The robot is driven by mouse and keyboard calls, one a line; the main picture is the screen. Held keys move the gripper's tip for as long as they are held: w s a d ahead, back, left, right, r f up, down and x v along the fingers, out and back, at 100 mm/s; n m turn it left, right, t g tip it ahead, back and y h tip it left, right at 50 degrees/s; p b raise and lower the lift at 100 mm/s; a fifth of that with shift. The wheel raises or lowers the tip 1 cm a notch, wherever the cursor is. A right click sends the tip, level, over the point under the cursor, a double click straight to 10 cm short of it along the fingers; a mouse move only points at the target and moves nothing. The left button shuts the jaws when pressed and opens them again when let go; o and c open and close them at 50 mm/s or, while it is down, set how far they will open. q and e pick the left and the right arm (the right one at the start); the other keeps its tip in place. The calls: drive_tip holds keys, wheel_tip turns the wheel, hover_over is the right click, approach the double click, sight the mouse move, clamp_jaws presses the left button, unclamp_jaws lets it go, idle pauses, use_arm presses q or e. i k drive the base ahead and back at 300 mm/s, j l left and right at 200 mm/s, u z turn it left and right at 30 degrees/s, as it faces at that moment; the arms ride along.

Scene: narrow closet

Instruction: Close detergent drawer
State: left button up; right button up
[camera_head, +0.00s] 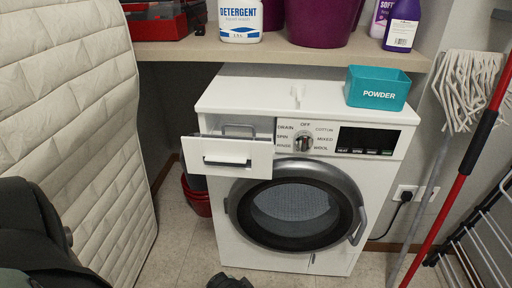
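The detergent drawer (233,157) is a white box with a dark handle bar across its front. It is pulled out toward me at the upper left of the white washing machine (218,235), with its open top showing. A dark part of my own (230,281) pokes in at the bottom edge, apart from the drawer and below it. It looks like the tip of my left gripper, but too little shows to tell whether it is open or shut. My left arm fills the lower left corner. My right gripper is not in view.
A teal powder box (378,89) sits on the machine's top right. The round door (297,206) looks shut. A padded board (75,120) leans at left, and red buckets (196,196) stand behind the machine's left side. A mop, red pole (452,185) and rack crowd the right.

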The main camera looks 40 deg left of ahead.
sight(236, 154)
drive_tip(key=i+j+u, duration=0.1)
drive_tip(key=i+u, duration=0.35)
drive_tip(key=u, duration=1.1)
drive_tip(key=k+l+z, duration=0.15)
drive_tip(key=k+z, duration=0.3)
drive_tip(key=k, duration=0.55)
